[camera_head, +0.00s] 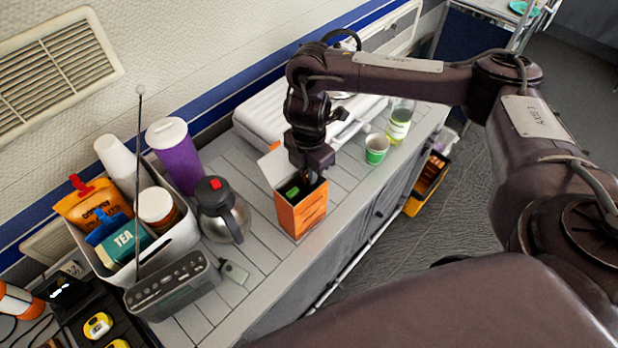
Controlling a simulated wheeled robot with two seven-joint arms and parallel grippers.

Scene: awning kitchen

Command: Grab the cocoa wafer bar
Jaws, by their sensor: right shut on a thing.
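An open orange box (301,212) stands on the counter, its pale flap raised at the back left. A small green-wrapped bar (292,191), which I take for a cocoa wafer bar, shows inside it. My right gripper (304,178) points down into the box mouth, shut on a wafer bar. The fingertips and the held bar are mostly hidden by the box wall and the gripper body. My left gripper is not in view.
A steel coffee pot (222,212) stands left of the box, near a grey radio (170,287) and a filled bin (180,243). A green-and-white cup (376,149) and a bottle (399,122) stand to the right. A white case (262,122) lies behind.

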